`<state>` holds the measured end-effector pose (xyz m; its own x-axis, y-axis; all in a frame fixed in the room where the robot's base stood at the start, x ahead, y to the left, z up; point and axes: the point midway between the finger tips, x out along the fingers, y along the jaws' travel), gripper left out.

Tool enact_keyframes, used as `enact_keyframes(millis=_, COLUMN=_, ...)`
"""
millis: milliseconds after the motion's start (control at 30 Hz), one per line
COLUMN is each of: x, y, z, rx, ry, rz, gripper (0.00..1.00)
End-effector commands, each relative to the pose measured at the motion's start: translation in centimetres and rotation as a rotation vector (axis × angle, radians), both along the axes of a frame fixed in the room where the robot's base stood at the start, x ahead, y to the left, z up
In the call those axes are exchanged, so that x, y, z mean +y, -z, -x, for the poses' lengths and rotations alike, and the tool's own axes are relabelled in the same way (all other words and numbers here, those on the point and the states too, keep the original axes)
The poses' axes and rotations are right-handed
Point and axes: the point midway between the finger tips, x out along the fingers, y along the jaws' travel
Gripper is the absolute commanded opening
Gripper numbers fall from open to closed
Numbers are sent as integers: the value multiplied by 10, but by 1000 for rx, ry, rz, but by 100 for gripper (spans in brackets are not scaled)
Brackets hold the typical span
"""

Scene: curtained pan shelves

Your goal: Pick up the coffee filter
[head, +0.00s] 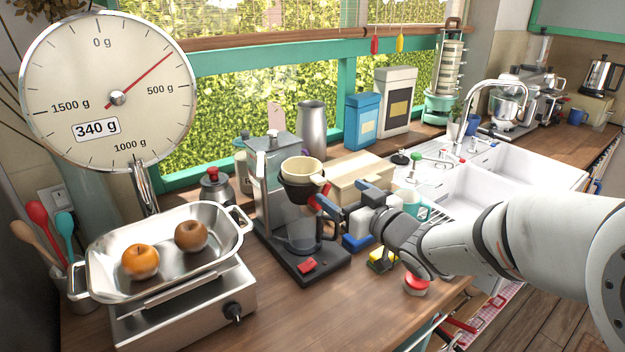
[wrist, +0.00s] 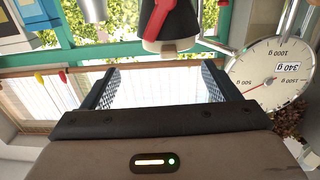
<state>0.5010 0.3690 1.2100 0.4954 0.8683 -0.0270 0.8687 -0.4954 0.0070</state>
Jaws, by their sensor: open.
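The coffee filter (head: 302,167) shows as a cream rim above a dark brown cone with a red handle, seated in the grey coffee maker (head: 268,178). In the wrist view, which looks upside down, the dark cone of the coffee filter (wrist: 183,22) and its red handle are at the top edge, partly cut off. My gripper (head: 346,200) is just right of the handle in the head view. In the wrist view my gripper (wrist: 156,78) has its fingers wide apart with nothing between them. I cannot tell whether a finger touches the handle.
A glass jug (head: 301,236) stands under the filter. A scale with a metal pan (head: 105,275) holding two round fruits is at the left. A cream box (head: 362,174) is behind my gripper. The sink (head: 480,185) is at the right. Bare wooden counter (head: 200,325) lies in front.

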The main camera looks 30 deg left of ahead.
Motion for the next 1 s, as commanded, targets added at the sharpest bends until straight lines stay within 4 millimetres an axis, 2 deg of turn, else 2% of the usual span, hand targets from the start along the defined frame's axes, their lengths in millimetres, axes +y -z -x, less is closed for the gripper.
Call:
enact_keyframes(millis=167, x=20, y=-1, z=3, rx=-6, ry=-49, rz=-27, gripper=82)
enact_keyframes(millis=700, x=74, y=1, z=-30, rx=-5, ry=-45, rz=-26, gripper=82)
enact_keyframes(millis=1000, x=78, y=2, z=-32, rx=-7, ry=-42, rz=-26, gripper=82)
